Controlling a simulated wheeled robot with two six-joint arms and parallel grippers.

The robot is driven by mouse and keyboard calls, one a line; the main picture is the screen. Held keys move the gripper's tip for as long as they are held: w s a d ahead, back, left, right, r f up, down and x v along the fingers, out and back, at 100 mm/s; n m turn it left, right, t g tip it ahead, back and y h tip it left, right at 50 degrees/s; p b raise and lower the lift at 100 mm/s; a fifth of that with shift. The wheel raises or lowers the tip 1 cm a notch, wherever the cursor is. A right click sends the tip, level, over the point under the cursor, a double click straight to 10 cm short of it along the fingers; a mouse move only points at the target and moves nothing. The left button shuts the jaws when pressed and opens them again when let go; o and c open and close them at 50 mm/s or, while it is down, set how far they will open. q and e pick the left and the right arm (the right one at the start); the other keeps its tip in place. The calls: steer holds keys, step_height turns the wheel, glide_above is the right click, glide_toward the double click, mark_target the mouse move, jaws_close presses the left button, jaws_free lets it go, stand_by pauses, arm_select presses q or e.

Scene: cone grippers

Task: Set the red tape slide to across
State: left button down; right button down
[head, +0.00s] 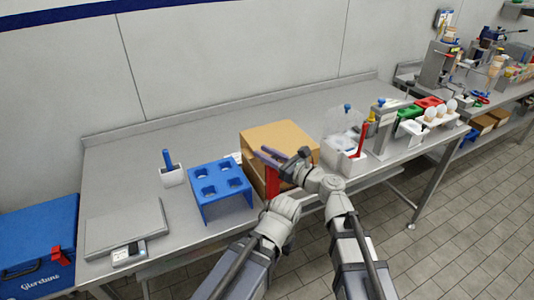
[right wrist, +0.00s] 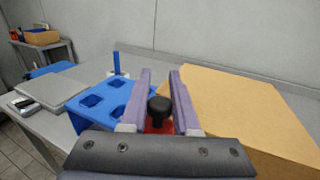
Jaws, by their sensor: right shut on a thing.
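A red piece (head: 272,183), which I take to be the tape slide, shows at the front of the brown cardboard box (head: 285,135). In the right wrist view a black knob (right wrist: 159,108) stands over a bit of red (right wrist: 158,127). My right gripper (head: 268,155) reaches in from the right, and its purple fingers (right wrist: 163,95) are shut on the black knob. The fingers and wrist hide most of the slide, so its setting cannot be told. My left arm shows at the bottom middle, but its fingertips are not visible.
A flat grey scale (head: 125,230) lies further left. A white holder with a red handle (head: 345,158) stands right. Bench is clear behind.

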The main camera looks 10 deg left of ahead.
steer(key=shift+s+a, duration=0.15)
steer(key=shift+s, duration=0.05)
steer(key=c, duration=0.7)
jaws_free()
steer(key=shift+a, duration=0.1)
steer(key=v, duration=0.8)
steer(key=shift+w, duration=0.15)
